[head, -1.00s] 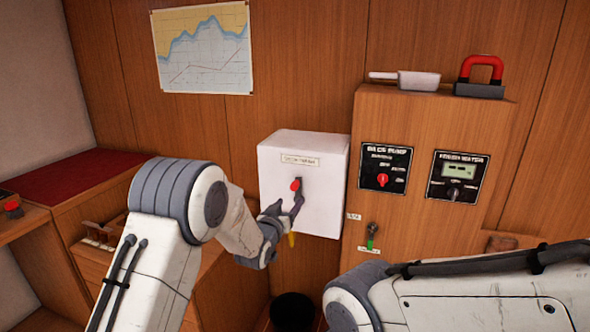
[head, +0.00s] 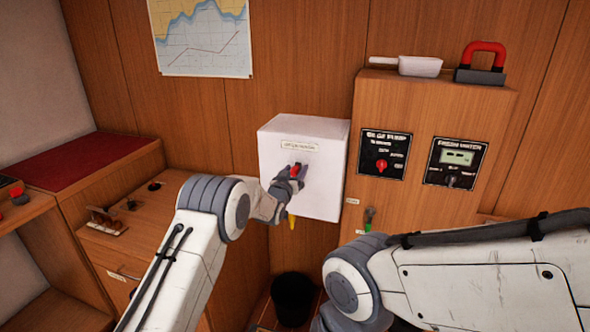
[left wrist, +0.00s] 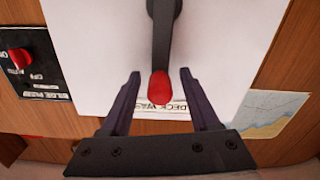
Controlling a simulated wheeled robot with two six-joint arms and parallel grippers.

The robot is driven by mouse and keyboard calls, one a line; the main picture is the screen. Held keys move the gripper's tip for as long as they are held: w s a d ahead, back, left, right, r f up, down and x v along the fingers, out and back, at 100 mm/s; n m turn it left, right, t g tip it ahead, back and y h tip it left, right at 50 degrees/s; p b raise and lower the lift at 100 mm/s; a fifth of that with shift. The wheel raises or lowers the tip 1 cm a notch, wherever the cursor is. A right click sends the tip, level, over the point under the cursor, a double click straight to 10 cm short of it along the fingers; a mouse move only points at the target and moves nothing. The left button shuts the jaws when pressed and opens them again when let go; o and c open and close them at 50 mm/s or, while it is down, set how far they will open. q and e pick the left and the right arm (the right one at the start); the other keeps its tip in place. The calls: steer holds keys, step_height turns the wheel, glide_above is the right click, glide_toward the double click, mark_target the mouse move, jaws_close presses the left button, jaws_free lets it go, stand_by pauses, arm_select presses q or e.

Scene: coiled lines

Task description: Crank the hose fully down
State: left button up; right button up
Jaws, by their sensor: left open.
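A white box (head: 318,190) with a label is mounted on the wood wall. On its front is a dark crank arm (left wrist: 163,35) with a red knob (left wrist: 160,86). A short yellow hose end (head: 291,221) hangs under the box. My left gripper (head: 291,178) is at the crank in the head view and partly covers it. In the left wrist view the left gripper (left wrist: 160,74) is open, with one finger on each side of the red knob and gaps visible. My right arm shows at the lower right of the head view, but its gripper is out of view.
A wood cabinet (head: 428,215) with a bilge pump panel (head: 384,155) and a fresh water panel (head: 455,163) stands right of the box. A scoop (head: 418,66) and a red-handled object (head: 484,60) lie on top. A black bucket (head: 292,298) stands below.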

arm_select(q)
steer(key=shift+w, duration=0.15)
jaws_close()
stand_by(1.4)
